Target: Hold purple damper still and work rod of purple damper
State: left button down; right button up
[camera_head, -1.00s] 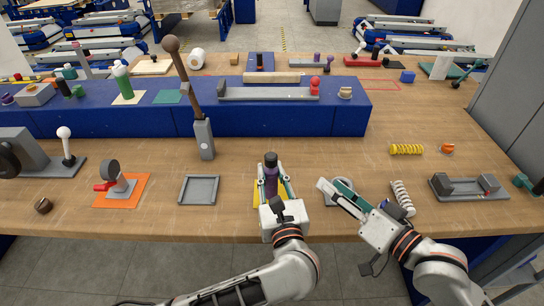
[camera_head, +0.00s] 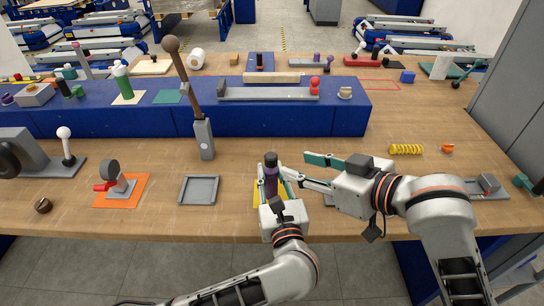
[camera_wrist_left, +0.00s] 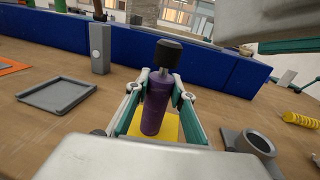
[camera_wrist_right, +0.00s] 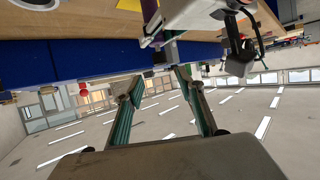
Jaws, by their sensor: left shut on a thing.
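The purple damper (camera_head: 271,186) stands upright on a yellow mat (camera_wrist_left: 176,130) near the table's front edge. Its black knob (camera_wrist_left: 168,54) sits on a short grey rod (camera_wrist_left: 163,75) above the purple body. My left gripper (camera_head: 271,178) is shut on the damper's body, one finger on each side. My right gripper (camera_head: 297,165) points left, its fingers spread and empty, just right of the damper near knob height. In the right wrist view the scene is upside down; the right fingers (camera_wrist_right: 160,80) are apart and part of the purple body (camera_wrist_right: 150,9) shows at the top.
A grey square tray (camera_head: 199,190) lies left of the damper. A grey ring-shaped holder (camera_wrist_left: 255,142) lies to its right, mostly behind my right arm in the head view. A yellow spring (camera_head: 407,149) lies farther right. A blue raised shelf (camera_head: 290,120) runs behind.

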aim_at(275, 158)
jog(key=x, duration=1)
jog(key=shift+w+a, duration=0.15)
jog(key=shift+a, duration=0.05)
